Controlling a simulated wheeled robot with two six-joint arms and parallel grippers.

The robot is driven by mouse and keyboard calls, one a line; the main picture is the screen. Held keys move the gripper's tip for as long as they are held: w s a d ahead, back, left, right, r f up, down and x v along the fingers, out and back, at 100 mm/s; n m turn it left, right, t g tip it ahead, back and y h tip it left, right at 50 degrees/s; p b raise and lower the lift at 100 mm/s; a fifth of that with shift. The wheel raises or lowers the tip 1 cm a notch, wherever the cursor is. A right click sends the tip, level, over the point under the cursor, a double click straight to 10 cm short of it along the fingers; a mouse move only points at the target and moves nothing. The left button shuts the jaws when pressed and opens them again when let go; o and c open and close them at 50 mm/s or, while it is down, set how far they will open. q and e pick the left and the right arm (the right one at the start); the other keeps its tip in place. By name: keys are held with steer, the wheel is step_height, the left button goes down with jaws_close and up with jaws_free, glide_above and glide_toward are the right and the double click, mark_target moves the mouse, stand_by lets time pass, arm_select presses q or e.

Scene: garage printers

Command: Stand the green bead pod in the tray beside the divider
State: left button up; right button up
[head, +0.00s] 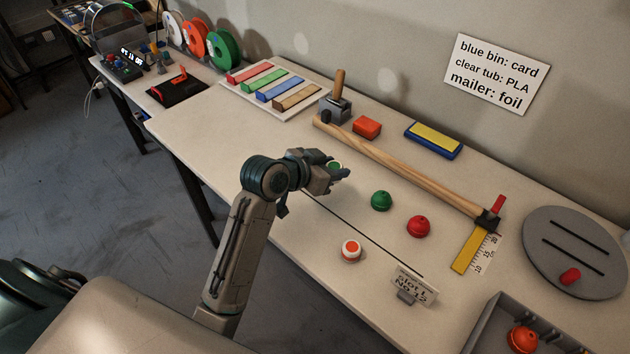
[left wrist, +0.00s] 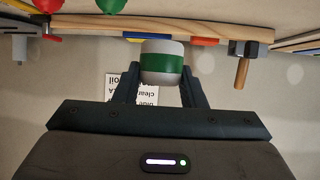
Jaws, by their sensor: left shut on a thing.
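The green bead pod (left wrist: 162,64), a white cylinder with a green band, is held between the fingers of my left gripper (left wrist: 160,84). In the head view its green top (head: 335,164) shows at my left gripper (head: 338,176), over the worktable. The grey tray (head: 484,323) is at the bottom right and partly cut off by the frame edge. An orange-red round pod (head: 522,339) sits in it. I cannot make out the divider clearly. My right gripper is not in view.
A small sign (head: 414,285) stands near the tray. A wooden bar (head: 400,168) lies behind.

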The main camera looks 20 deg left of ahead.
arm_select(q)
steer(key=shift+w+a+f, duration=0.15)
steer(key=shift+f, duration=0.2)
steer(key=p, duration=0.1)
glide_above(329, 206)
step_height(329, 206, down, 5)
steer(key=shift+r, duration=0.2)
step_height(329, 206, down, 4)
steer(key=shift+w+f+p, duration=0.1)
steer(key=shift+p, duration=0.2)
steer(key=shift+f, duration=0.15)
steer(key=o, duration=1)
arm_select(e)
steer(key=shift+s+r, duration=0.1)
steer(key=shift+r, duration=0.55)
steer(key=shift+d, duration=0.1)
